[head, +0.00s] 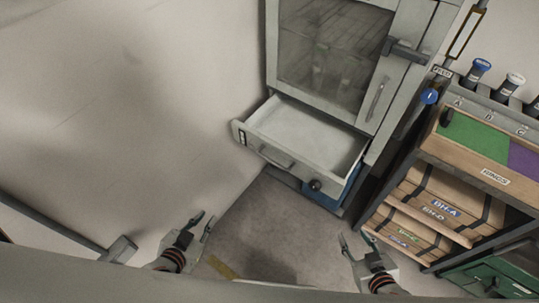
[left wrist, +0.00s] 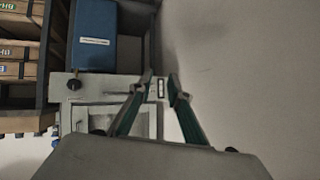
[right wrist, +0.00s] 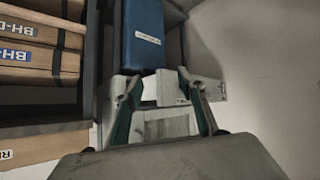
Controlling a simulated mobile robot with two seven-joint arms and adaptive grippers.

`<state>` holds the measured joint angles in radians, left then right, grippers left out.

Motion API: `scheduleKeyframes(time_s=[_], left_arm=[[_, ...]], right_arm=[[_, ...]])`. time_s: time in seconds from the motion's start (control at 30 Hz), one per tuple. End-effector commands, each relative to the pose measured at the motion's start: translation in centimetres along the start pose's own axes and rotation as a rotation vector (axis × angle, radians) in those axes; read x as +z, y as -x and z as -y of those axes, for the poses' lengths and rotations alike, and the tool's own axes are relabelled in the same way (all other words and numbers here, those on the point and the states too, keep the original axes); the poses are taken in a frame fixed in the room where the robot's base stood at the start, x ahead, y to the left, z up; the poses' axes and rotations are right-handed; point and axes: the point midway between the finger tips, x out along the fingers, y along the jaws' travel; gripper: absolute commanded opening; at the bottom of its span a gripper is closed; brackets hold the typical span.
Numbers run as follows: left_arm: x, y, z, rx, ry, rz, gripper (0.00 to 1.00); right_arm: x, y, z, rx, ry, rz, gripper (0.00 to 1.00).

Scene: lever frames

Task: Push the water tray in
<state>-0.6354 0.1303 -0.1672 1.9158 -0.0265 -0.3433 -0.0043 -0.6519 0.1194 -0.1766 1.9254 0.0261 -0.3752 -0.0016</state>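The water tray (head: 310,135) is a pale grey drawer pulled out below the cabinet's glass door. It is empty of visible objects and has a bar handle (head: 276,158) and a dark knob (head: 315,185) on its front. My left gripper (head: 203,222) is open and empty, in front of the tray and to its left. My right gripper (head: 354,238) is open and empty, in front of the tray and to its right. Both are apart from it. The tray's front also shows in the left wrist view (left wrist: 95,85) and partly, behind the fingers, in the right wrist view (right wrist: 207,88).
The cabinet (head: 330,45) has a closed glass door with a latch (head: 405,50). A blue box (head: 325,195) sits below the tray. A shelf rack with wooden boxes (head: 435,205) stands on the right, a green case (head: 490,275) below it. Floor (head: 270,225) before the tray is clear.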

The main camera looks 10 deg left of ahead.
Motion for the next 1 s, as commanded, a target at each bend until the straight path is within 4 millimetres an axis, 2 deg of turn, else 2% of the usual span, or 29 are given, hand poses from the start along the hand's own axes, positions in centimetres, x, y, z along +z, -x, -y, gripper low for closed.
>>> scheduleKeyframes(time_s=[0.03,0.1,0.23,0.33,0.47,0.6,0.8,1.0], left_arm=[[-0.9,-1.6,1.3,-0.027,-0.048,-0.049,0.01],[-2.8,-3.3,3.2,-0.071,-0.137,-0.127,0.00],[-6.8,-6.2,6.6,-0.162,-0.343,-0.288,0.00],[-9.4,-7.7,8.3,-0.222,-0.507,-0.394,0.00],[-11.3,-9.5,9.0,-0.275,-0.720,-0.507,0.00],[-11.5,-11.7,8.6,-0.300,-0.957,-0.593,0.00],[-9.6,-14.7,6.9,-0.280,-1.240,-0.661,0.00],[-8.9,-15.9,6.1,-0.266,-1.378,-0.689,0.00]], right_arm=[[0.1,-1.0,-0.1,0.003,0.006,-0.019,0.40],[0.0,-2.0,-0.1,0.006,0.016,-0.044,0.40],[0.1,-3.9,0.1,0.008,0.032,-0.088,0.40],[0.7,-5.0,0.4,0.006,0.042,-0.107,0.40],[2.4,-6.4,1.1,-0.003,0.051,-0.112,0.40],[5.2,-7.7,2.1,-0.021,0.054,-0.092,0.40],[8.8,-8.8,3.5,-0.047,0.052,-0.048,0.40],[9.8,-9.0,3.9,-0.057,0.052,-0.035,0.40]])
